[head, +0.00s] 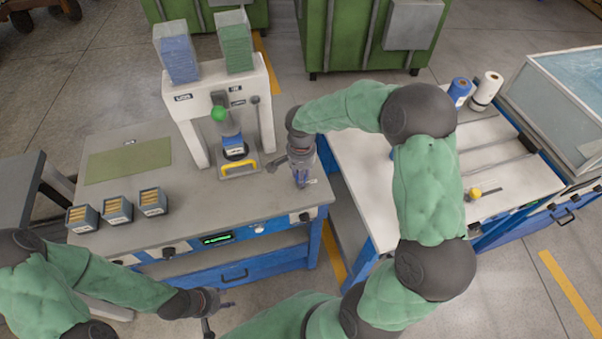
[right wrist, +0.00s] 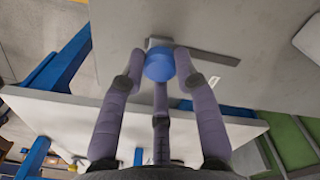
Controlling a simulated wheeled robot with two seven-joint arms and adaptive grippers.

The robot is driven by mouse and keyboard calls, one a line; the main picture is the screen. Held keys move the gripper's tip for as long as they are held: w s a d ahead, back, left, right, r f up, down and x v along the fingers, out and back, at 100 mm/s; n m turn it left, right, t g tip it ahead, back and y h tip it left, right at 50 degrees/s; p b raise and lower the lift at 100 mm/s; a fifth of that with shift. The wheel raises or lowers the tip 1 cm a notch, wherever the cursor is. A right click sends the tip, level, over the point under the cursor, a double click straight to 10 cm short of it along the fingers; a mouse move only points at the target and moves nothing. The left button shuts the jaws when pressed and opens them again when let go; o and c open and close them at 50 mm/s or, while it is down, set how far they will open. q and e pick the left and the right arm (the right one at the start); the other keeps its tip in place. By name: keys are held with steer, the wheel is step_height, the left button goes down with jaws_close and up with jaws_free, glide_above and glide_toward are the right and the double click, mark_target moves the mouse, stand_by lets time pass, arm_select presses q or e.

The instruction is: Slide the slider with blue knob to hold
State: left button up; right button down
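The blue knob (right wrist: 159,66) of the slider shows in the right wrist view between the fingertips of my right gripper (right wrist: 160,62), which look closed against its sides. A dark slider track (right wrist: 205,56) runs to the right from behind the knob, with a small white label beside it. In the head view my right gripper (head: 301,178) is low over the right end of the grey worktable (head: 225,193); the knob is hidden there by the fingers. My left gripper (head: 220,314) is empty, with its fingers apart, in front of the table's front edge.
A white press (head: 188,92) with a green knob and a yellow-handled tray stands left of my right gripper. Several slotted boxes (head: 117,209) sit at the table's left. A white table (head: 510,190) with a yellow knob (head: 475,194) stands to the right, across a gap.

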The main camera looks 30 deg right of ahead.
steer(key=w, duration=0.3)
steer(key=w+d, duration=0.1)
steer(key=w, duration=0.2)
steer(key=w+d, duration=0.1)
steer(key=w, duration=0.2)
steer(key=shift+d, duration=0.1)
steer(key=shift+w+r, duration=0.1)
steer(key=c, duration=0.9)
jaws_free()
steer(key=shift+c, duration=0.2)
steer(key=shift+o, duration=0.2)
steer(key=shift+w, duration=0.1)
step_height(320, 180, up, 12)
